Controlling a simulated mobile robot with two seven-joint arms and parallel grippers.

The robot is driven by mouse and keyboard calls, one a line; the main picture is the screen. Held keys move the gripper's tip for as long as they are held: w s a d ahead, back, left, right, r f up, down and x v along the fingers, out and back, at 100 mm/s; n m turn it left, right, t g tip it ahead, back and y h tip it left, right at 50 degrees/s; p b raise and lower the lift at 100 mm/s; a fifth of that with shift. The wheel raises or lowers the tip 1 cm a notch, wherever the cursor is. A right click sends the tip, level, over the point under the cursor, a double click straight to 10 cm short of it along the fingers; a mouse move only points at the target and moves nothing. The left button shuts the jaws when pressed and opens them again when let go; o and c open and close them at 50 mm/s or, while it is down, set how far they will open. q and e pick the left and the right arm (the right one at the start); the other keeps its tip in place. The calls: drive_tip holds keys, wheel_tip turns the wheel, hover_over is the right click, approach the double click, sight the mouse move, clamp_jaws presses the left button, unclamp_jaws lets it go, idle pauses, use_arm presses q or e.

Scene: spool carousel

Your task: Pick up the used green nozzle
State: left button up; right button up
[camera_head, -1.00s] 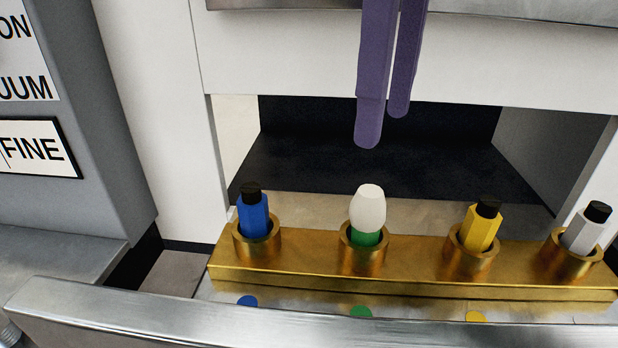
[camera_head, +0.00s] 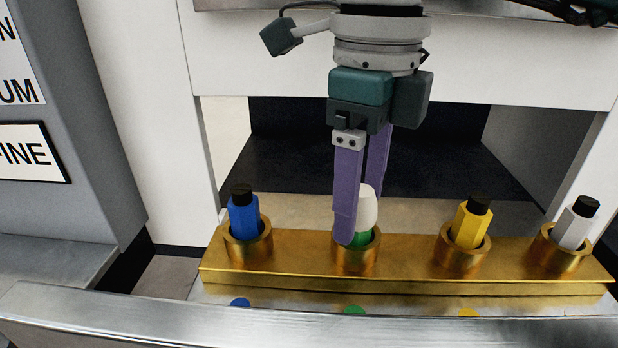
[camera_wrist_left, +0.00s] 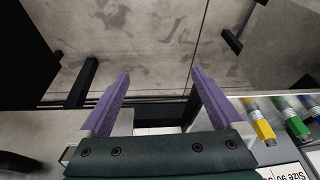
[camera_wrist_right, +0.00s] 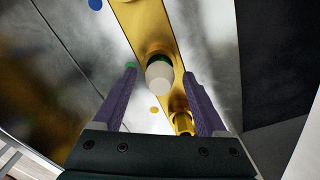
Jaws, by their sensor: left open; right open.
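The green nozzle (camera_head: 362,238) stands upright in a socket of the brass rack (camera_head: 310,262), with a white rounded blob covering its top. In the right wrist view the blob (camera_wrist_right: 159,77) lies between the fingers. My right gripper (camera_head: 359,212) is open and pointing down, with one finger in front of the nozzle and the other partly hidden behind it. In the right wrist view the open right gripper (camera_wrist_right: 159,74) shows a gap on both sides of the nozzle. My left gripper (camera_wrist_left: 160,75) is open and empty, away from the rack.
Blue (camera_head: 244,217), yellow (camera_head: 471,225) and white (camera_head: 573,228) nozzles with black tips stand in the neighbouring sockets. A metal rail (camera_head: 200,325) runs in front. A dark recess (camera_head: 290,160) is behind. The left wrist view shows another green nozzle (camera_wrist_left: 294,122) beside a yellow one (camera_wrist_left: 262,124).

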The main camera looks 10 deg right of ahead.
clamp_jaws()
idle(0.4)
drive_tip(key=shift+r, duration=0.15)
